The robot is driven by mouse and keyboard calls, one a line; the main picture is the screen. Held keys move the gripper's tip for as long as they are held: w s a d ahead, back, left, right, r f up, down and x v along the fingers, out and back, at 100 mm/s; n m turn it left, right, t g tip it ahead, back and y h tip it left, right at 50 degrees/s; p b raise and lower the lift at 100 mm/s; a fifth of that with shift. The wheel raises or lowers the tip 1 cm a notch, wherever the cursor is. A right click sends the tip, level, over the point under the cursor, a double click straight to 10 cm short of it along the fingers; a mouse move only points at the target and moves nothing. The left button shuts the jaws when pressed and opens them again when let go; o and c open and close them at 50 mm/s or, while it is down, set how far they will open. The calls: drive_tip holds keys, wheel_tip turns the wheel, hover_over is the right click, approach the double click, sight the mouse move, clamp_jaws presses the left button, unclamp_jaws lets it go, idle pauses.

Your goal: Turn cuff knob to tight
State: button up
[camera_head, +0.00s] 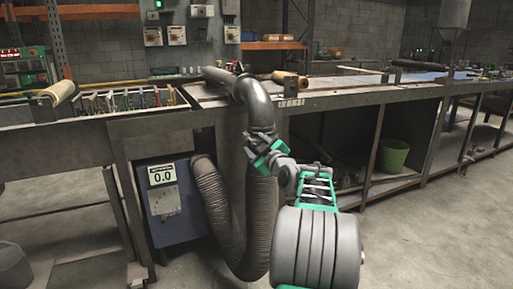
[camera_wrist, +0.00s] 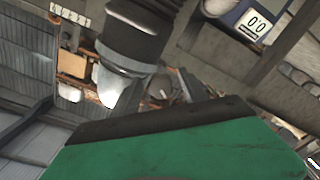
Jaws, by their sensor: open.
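A dark metal pipe elbow (camera_head: 256,103) bends down from the bench to a grey ribbed hose (camera_head: 259,215). My gripper (camera_head: 263,150) is in front of their joint in the head view and covers much of it; the cuff and its knob cannot be made out there. In the wrist view, one green finger with a dark pad (camera_wrist: 180,140) fills the bottom. Beyond it is a dark rounded part (camera_wrist: 130,38) with a pale grey band and pointed piece (camera_wrist: 112,82); I cannot tell whether this is the knob. The gripper is open, with nothing seen held.
A box with a 0.0 display (camera_head: 163,180) stands left of the hose, under the bench (camera_head: 330,97). The display also shows in the wrist view (camera_wrist: 254,24). A green bucket (camera_head: 392,155) sits on the lower shelf. Open floor lies at the right.

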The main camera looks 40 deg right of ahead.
drive_tip(key=shift+c, duration=0.4)
clamp_jaws()
